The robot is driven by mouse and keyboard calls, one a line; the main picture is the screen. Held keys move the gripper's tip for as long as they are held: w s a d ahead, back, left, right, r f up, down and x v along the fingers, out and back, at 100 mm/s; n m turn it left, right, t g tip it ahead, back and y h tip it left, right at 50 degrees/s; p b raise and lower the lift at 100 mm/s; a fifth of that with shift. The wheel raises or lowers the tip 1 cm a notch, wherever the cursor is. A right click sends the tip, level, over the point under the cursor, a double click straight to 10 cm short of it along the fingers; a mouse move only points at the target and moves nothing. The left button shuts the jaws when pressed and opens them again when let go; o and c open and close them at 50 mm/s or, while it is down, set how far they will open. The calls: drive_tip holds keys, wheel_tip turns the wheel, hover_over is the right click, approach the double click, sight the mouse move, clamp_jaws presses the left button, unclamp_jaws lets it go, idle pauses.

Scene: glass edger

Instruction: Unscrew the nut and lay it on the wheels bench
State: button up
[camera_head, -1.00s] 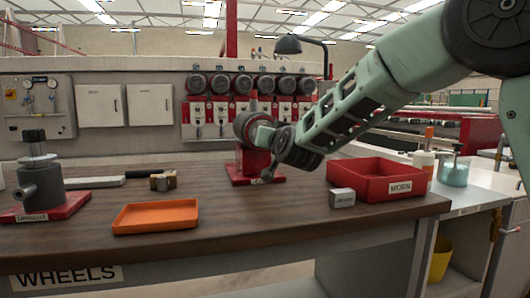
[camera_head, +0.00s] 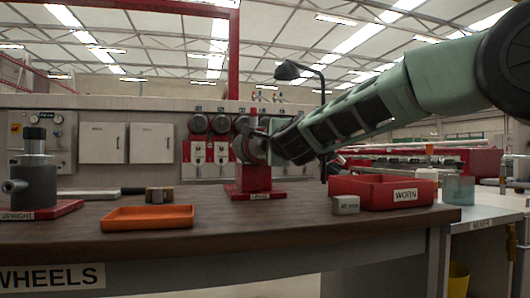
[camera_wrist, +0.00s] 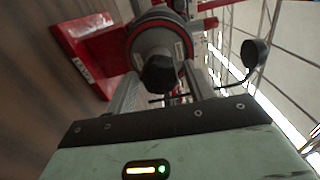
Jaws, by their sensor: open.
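The nut (camera_wrist: 160,74) is dark and six-sided, and sits at the centre of a round grey wheel with a red rim (camera_wrist: 141,45) in the wrist view. The wheel is on a stand with a red base (camera_head: 255,188) on the wheels bench (camera_head: 235,222). My gripper (camera_wrist: 163,88) is open, with one grey finger on each side of the nut. I cannot tell whether the fingers touch it. In the head view my gripper (camera_head: 268,148) is at the wheel's right side, and the nut is hidden.
An orange tray (camera_head: 148,217) lies on the bench at front left. A red bin labelled WORN (camera_head: 375,192) and a small grey block (camera_head: 345,205) are at right. An UPRIGHT stand (camera_head: 38,190) is at far left. Bare wood lies between the orange tray and the block.

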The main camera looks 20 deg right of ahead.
drive_tip(key=c, duration=0.9)
drive_tip(key=shift+r+n+p, duration=0.25)
drive_tip(key=shift+n+p, duration=0.85)
drive_tip(key=shift+c, duration=0.3)
drive_tip(key=n+p, duration=0.3)
drive_tip(key=n, duration=0.2)
drive_tip(key=n+p, duration=0.4)
drive_tip(key=n, duration=0.1)
drive_tip(key=n+p, duration=0.3)
drive_tip(key=n, duration=0.2)
drive_tip(key=shift+s+f+p, duration=0.1)
drive_tip(key=shift+f+p, duration=0.2)
drive_tip(key=shift+p, duration=0.1)
